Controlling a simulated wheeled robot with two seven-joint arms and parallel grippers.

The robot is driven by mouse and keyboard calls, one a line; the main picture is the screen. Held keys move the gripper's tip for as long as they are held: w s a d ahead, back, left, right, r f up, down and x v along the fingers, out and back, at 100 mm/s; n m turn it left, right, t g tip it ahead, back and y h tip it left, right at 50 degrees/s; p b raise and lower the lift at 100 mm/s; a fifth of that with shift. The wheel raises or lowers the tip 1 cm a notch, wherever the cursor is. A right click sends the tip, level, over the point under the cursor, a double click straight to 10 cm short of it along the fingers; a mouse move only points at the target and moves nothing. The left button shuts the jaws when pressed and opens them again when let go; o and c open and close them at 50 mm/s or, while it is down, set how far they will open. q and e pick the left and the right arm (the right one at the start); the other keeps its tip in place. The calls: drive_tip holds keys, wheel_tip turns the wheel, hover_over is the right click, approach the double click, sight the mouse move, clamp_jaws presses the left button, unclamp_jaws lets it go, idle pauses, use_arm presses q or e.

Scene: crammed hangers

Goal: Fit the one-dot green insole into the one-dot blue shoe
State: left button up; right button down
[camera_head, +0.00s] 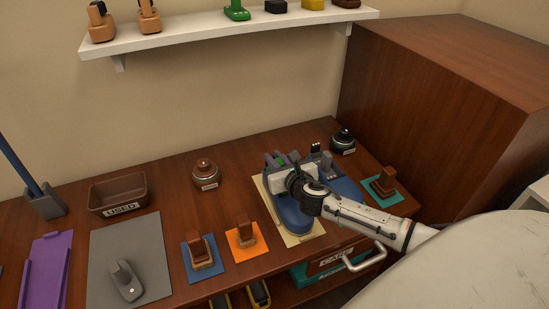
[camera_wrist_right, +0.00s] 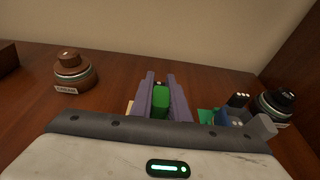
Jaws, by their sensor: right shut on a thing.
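My right gripper (camera_head: 281,160) is over the pair of blue shoes and hides part of them. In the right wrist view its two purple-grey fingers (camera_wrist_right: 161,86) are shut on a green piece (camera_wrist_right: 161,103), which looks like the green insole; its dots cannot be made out. One blue shoe (camera_head: 291,216) lies under the gripper on a cream mat (camera_head: 302,238). The other blue shoe (camera_head: 347,187) is just right of it. Whether the green piece touches a shoe, and which shoe has one dot, I cannot tell. My left gripper is not in view.
A brown "CREAM" jar (camera_head: 205,174) stands left of the gripper, a black jar (camera_head: 343,141) right. Brown brushes stand on blue (camera_head: 203,270), orange (camera_head: 246,253) and teal (camera_head: 392,201) mats. A tall wooden cabinet (camera_head: 440,90) bounds the right. A drawer handle (camera_head: 372,263) juts out in front.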

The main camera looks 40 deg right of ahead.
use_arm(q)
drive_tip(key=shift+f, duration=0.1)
use_arm(e)
drive_tip(key=shift+f, duration=0.15)
drive_tip(key=c, duration=1.6)
unclamp_jaws()
drive_tip(key=shift+f, duration=0.1)
drive_tip(key=p+v, duration=0.2)
drive_tip(key=v, duration=0.8)
drive_tip(key=shift+s+p, duration=0.15)
drive_tip(key=shift+p, duration=0.15)
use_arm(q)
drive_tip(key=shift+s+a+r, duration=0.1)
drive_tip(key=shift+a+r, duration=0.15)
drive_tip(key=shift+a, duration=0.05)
